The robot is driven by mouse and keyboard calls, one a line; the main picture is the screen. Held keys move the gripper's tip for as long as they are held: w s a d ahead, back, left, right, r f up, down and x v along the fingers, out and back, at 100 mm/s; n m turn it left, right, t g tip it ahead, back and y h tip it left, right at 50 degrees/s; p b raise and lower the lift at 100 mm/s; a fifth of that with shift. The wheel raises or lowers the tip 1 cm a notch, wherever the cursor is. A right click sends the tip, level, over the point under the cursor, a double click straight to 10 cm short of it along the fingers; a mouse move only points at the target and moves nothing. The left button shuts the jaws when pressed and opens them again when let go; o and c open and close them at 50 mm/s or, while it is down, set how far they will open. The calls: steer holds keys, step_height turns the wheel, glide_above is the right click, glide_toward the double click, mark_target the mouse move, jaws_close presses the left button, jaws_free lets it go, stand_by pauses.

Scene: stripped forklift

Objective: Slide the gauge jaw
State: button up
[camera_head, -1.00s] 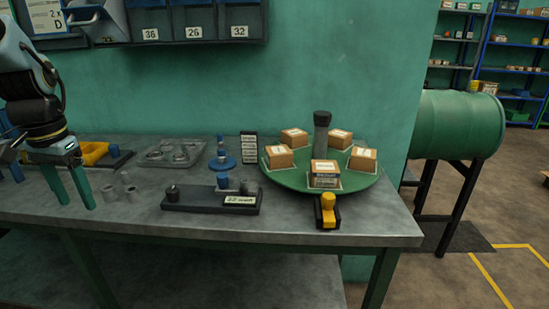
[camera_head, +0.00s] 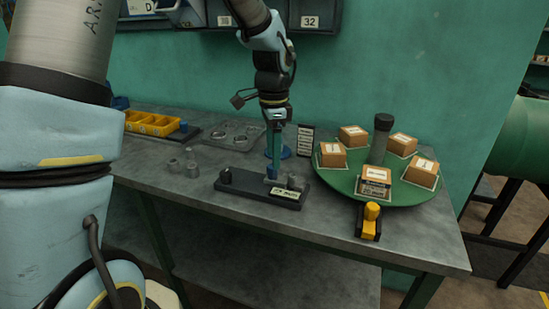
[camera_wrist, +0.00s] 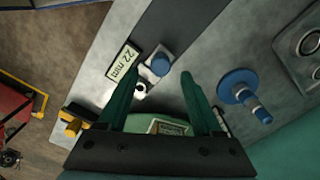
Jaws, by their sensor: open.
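The gauge is a long dark bar (camera_head: 235,188) on the bench, with a "22 mm" label (camera_head: 285,194) on its front that also shows in the wrist view (camera_wrist: 122,62). A dark peg (camera_head: 226,176) stands at its left end. A blue-topped post (camera_head: 272,173) and a grey post (camera_head: 295,183) stand toward its right; I cannot tell for sure which is the sliding jaw. My gripper (camera_head: 274,158) points down over the blue-topped post. In the wrist view the open fingers (camera_wrist: 157,76) spread either side of the blue top (camera_wrist: 161,62); contact cannot be told.
A green turntable (camera_head: 340,182) with several boxes and a dark central post (camera_head: 381,138) stands close on the right. A yellow-and-black block (camera_head: 369,221) is in front of it. A blue disc stand (camera_wrist: 238,86) is behind the gauge. Grey cylinders (camera_head: 191,164) stand left.

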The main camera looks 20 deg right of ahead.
mark_target(277, 175)
steer(key=shift+f, duration=1.5)
jaws_close()
steer(key=shift+a, duration=0.1)
